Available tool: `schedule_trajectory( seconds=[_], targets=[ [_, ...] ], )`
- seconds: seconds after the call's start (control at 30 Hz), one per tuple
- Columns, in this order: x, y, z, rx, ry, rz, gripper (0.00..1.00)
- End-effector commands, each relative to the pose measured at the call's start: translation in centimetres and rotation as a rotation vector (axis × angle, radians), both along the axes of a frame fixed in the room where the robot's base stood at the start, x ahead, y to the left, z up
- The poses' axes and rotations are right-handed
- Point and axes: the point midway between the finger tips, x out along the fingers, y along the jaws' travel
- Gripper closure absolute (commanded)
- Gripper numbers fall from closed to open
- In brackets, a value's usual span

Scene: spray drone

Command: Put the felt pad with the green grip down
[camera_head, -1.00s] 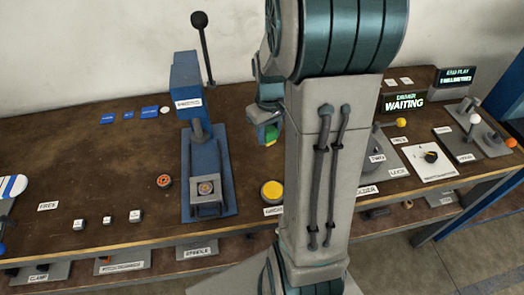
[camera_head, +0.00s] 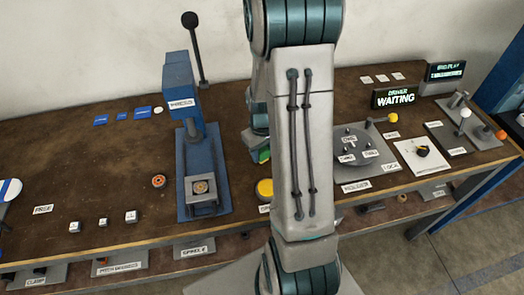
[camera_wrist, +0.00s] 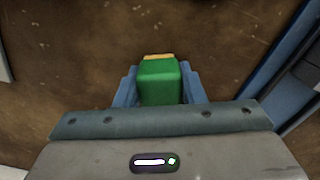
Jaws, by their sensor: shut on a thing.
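The green grip (camera_wrist: 160,82) of the felt pad is held between the two blue fingers of my gripper (camera_wrist: 158,88) in the wrist view. A thin tan strip (camera_wrist: 159,56), which looks like the pad's edge, shows just beyond the green block. Brown tabletop lies beyond it; I cannot tell whether the pad touches the table. In the head view the green grip (camera_head: 264,156) shows small at the left edge of my arm, over the table just right of the blue press. My arm hides most of my gripper there.
The blue press (camera_head: 190,150) stands close on the left of my gripper. A yellow button (camera_head: 265,188) is in front, partly behind my arm. A round grey plate (camera_head: 360,145) with small posts is on the right. The table (camera_head: 90,165) has clear room left of the press.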

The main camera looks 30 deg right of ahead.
Motion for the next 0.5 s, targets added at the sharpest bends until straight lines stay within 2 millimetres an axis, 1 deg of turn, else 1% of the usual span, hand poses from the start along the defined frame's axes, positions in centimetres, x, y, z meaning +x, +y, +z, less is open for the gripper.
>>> schedule_trajectory(
  seconds=[0.07, 0.1, 0.17, 0.2, 0.5],
  targets=[
    [0.00, -0.01, -0.38, 0.000, 0.000, 0.000, 0.85],
    [0.00, -0.01, -0.39, 0.000, 0.000, 0.000, 0.61],
    [0.00, -0.01, -0.27, 0.000, 0.000, 0.000, 0.45],
    [0.00, -0.01, -0.27, 0.000, 0.000, 0.000, 0.42],
    [0.00, -0.01, -0.06, 0.000, 0.000, 0.000, 0.42]
  ],
)
